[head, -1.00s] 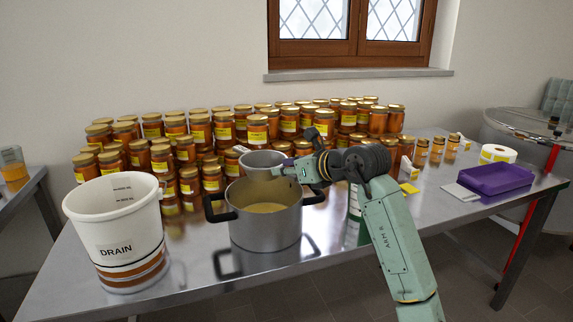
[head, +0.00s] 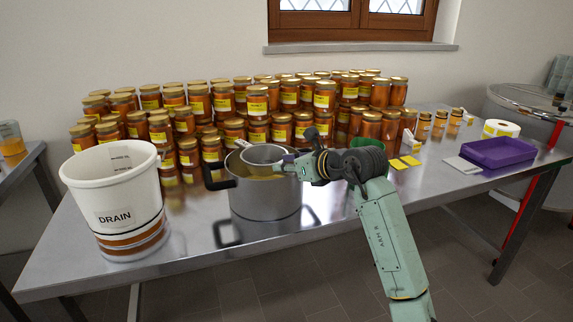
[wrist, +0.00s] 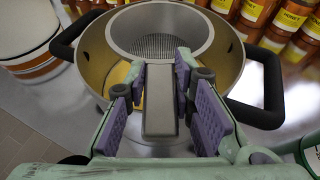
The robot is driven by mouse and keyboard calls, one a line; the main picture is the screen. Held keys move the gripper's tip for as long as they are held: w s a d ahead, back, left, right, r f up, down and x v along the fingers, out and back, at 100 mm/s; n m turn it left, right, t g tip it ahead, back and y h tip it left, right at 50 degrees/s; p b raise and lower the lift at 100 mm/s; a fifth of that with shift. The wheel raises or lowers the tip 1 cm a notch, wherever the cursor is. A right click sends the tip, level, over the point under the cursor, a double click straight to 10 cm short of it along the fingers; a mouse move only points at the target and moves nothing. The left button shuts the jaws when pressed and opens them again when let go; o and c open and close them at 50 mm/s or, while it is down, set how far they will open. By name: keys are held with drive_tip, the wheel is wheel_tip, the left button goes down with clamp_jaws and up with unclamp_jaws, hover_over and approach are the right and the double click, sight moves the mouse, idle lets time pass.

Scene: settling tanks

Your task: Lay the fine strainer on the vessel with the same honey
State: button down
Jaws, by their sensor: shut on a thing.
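The grey strainer (head: 263,153), a round metal cup with a mesh bottom (wrist: 160,44), is over the mouth of a steel pot (head: 262,199). Its flat handle (wrist: 160,112) lies between the pads of my gripper (wrist: 160,82), which is shut on it. In the head view my gripper (head: 286,166) is at the pot's right rim. The pot has two black side handles and golden honey (wrist: 97,70) inside. I cannot tell whether the strainer touches the rim. A white bucket (head: 113,187) marked DRAIN stands left of the pot, with orange-brown bands near its base; its inside contents are hidden.
Rows of honey jars (head: 220,110) stand close behind the pot. A purple tray (head: 498,152), a label roll (head: 500,128) and yellow cards (head: 404,162) lie to the right. A green item (head: 368,143) is partly hidden by my arm. The table's front (head: 180,272) is clear.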

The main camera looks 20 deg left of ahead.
drive_tip(key=c, duration=1.3)
unclamp_jaws()
drive_tip(key=shift+f, duration=0.1)
drive_tip(key=v, duration=1.2)
